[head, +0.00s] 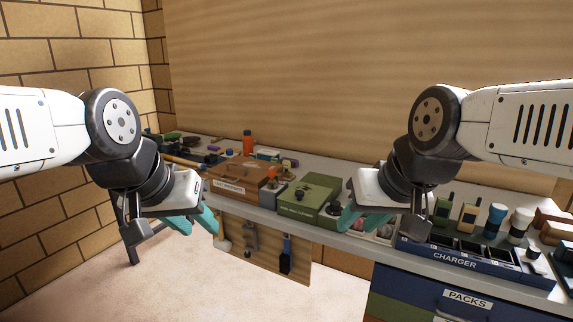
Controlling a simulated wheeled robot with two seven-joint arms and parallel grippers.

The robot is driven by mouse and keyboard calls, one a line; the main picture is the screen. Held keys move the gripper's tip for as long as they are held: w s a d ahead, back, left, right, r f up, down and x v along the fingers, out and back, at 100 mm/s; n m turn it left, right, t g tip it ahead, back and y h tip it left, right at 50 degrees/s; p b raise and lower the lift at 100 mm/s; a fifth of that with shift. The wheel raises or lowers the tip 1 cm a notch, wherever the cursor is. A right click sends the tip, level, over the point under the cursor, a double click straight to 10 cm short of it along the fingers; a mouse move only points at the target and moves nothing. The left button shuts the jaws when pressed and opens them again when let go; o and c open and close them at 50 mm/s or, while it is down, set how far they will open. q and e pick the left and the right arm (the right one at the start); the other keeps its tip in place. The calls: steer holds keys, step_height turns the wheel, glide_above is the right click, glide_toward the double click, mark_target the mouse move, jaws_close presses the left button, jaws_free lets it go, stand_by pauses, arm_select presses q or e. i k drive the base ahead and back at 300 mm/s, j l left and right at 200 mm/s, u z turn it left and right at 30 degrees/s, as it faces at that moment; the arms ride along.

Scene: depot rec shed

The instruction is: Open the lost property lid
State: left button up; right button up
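A brown wooden box (237,178) with a pale label on its front stands on the bench left of centre. Its label is too small to read for certain, but it may be the lost property box. Its lid looks shut. A green box (309,194) with white lettering and a dark knob stands to its right, also looking shut. My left gripper (194,223), with teal fingers apart, is empty in front of the bench, left of and nearer than the brown box. My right gripper (362,217) is also open and empty, right of the green box and apart from it.
A blue charger tray (455,259) with radios and bottles stands at the bench's right. An orange bottle (248,143) and small items crowd the back left. Tools hang on a board (262,255) below the front edge. Drawers marked PACKS (467,300) are at lower right.

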mark_target(249, 170)
steer(key=i+j, duration=0.15)
steer(key=i, duration=0.25)
steer(key=i+j+u, duration=0.15)
steer(key=i, duration=0.25)
steer(key=i+j, duration=0.15)
steer(key=i, duration=0.25)
steer(key=j+u, duration=0.05)
